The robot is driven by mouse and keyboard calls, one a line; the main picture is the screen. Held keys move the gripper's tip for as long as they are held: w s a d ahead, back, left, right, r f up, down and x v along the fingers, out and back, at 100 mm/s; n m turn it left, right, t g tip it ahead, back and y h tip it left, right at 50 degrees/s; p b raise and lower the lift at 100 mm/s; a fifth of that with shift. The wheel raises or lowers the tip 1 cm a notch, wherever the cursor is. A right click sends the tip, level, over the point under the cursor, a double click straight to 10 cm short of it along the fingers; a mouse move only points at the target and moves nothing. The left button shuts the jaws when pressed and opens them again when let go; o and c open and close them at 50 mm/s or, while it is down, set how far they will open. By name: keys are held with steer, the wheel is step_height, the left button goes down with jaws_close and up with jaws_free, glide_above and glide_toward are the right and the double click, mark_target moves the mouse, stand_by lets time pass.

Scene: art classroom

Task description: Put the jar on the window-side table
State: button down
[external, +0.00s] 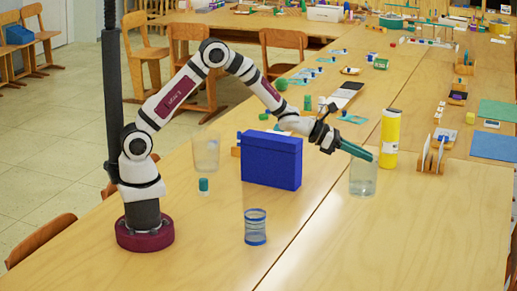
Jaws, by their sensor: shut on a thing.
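A clear glass jar (363,184) stands upright at the right of the big blue box, on or just above the wooden table; I cannot tell which. My gripper (364,154) reaches down from the left with long teal fingers and is shut on the jar's rim. The fingertips are small in view and partly overlap the jar. The wooden table (330,245) fills the foreground and runs to the back right. No window shows, so I cannot tell which table is the window-side one.
A blue box (272,160) stands left of my gripper. A yellow cylinder (390,138) is close behind the jar. A wooden rack (433,158) stands to the right. A blue-striped glass (255,227) and another clear glass (206,153) stand nearer my base. The front right table is clear.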

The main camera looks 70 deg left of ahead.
steer(key=w+a+f, duration=0.6)
steer(key=a+f, duration=0.3)
steer(key=f, duration=0.2)
steer(key=shift+w+a, duration=0.3)
steer(key=shift+a, duration=0.05)
steer(key=shift+f, duration=0.1)
steer(key=c, duration=0.8)
jaws_free()
steer(key=shift+c, duration=0.2)
